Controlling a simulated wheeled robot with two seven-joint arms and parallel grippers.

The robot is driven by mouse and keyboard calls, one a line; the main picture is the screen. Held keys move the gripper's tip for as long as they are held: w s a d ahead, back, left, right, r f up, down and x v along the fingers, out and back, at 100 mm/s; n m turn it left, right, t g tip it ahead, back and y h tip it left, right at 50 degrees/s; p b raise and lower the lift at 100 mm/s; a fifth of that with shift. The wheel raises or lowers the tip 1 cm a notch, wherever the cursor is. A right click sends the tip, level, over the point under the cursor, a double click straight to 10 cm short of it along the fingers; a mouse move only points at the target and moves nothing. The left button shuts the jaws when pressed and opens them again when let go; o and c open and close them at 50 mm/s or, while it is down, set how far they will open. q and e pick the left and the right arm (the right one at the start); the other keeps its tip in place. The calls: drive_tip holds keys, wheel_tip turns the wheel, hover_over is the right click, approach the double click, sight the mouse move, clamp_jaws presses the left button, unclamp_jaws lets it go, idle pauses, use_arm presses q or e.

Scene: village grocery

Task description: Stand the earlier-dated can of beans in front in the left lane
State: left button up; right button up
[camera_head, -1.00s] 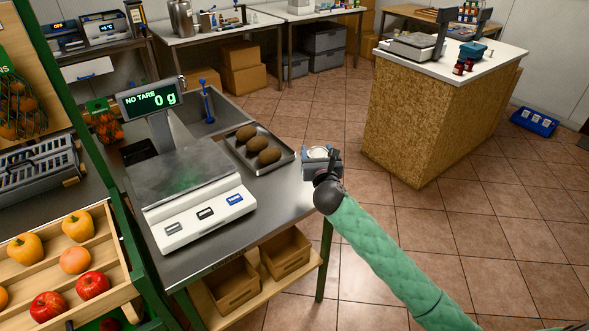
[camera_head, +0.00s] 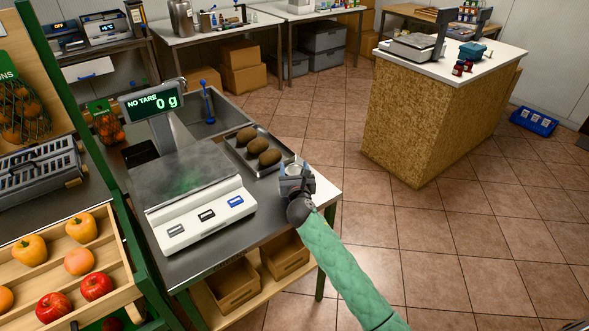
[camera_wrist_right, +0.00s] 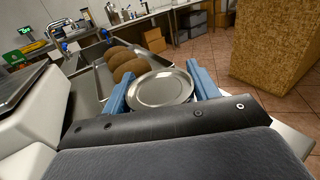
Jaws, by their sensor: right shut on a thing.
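My right gripper (camera_head: 293,171) is over the right end of the metal counter, beside the tray. In the right wrist view its two blue fingers (camera_wrist_right: 161,91) are shut on a can, whose round silver lid (camera_wrist_right: 160,88) faces the camera. In the head view the can's pale top (camera_head: 292,169) shows small between the fingers. The can's label and any date are hidden. I cannot tell whether the can touches the counter. No left lane and no second can of beans can be made out. My left gripper is not in view.
A weighing scale (camera_head: 195,185) reading 0 g stands left of the gripper. A metal tray (camera_head: 236,152) with brown, oval produce lies close behind it. A fruit crate (camera_head: 65,250) is at the lower left. A chipboard counter (camera_head: 420,125) stands apart across the tiled floor.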

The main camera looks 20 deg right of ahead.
drive_tip(key=shift+f, duration=0.25)
drive_tip(key=o, duration=1.1)
